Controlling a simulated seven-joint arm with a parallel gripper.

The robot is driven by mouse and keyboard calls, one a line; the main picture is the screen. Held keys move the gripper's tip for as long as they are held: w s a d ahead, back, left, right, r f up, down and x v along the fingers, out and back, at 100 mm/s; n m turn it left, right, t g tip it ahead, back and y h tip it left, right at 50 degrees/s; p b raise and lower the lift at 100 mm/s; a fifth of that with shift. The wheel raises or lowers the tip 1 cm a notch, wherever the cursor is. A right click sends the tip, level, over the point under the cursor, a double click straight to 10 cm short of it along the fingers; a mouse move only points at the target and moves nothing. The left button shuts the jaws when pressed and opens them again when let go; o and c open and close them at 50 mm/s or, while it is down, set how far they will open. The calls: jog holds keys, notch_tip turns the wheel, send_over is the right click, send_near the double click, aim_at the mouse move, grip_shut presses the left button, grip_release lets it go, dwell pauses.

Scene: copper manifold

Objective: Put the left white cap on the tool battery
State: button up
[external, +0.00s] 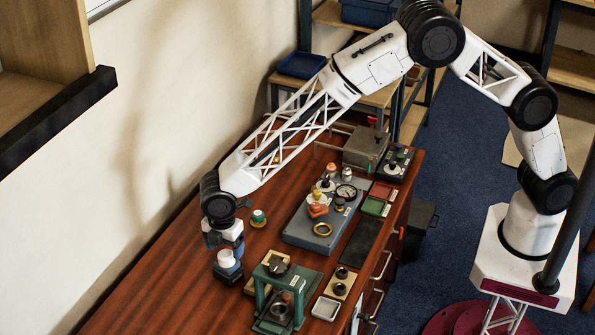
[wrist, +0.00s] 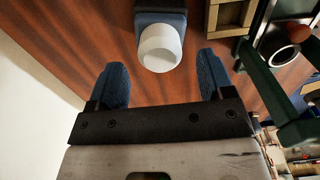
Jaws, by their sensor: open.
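A white cap (wrist: 160,47) stands on a dark blue block (wrist: 160,17) that looks like the tool battery, at the top middle of the wrist view. In the external view the white cap (external: 226,258) sits on top of the blue-grey battery (external: 230,274) at the table's left. My gripper (wrist: 162,75) is open, with blue fingers to the left and right of the cap's near side. The cap appears beyond the fingertips, with nothing held. In the external view my gripper (external: 225,242) is just above and behind the cap. Whether the cap is fully seated cannot be told.
A green press-like frame (external: 281,292) stands close to the right of the battery, with a wooden tray (wrist: 228,17) beside it. A green-and-white knob (external: 258,218) stands behind. A grey plate (external: 318,236) with fittings is further right. The wall is on the left.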

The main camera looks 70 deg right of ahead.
aim_at(227, 251)
notch_tip(227, 251, up, 10)
jog(key=shift+f, duration=0.15)
dwell(0.3)
dwell(0.4)
jog(key=shift+d, duration=0.1)
dwell(0.4)
jog(key=s+d+r+m, duration=0.3)
jog(key=s+d+r, duration=0.3)
jog(key=d, duration=0.4)
jog(key=s+d+r+m+t, duration=0.1)
jog(key=s+d+r+m, duration=0.25)
jog(key=d+r, duration=0.6)
jog(key=s+d+r+m, duration=0.2)
jog(key=s+d+r, duration=0.4)
jog(key=d, duration=0.6)
jog(key=s+d+r+m+t, duration=0.1)
jog(key=s+d+r+m, duration=0.1)
jog(key=s+d, duration=0.5)
jog(key=s+d+r+m, duration=0.25)
jog(key=s+d, duration=0.35)
jog(key=s, duration=0.3)
jog(key=s+d+f+m, duration=0.2)
jog(key=s+d, duration=0.1)
jog(key=s, duration=0.5)
jog(key=s+d+f+m, duration=0.2)
jog(key=s+d+m, duration=0.1)
jog(key=s, duration=0.6)
jog(key=shift+d+t, duration=0.3)
jog(key=shift+d, duration=0.05)
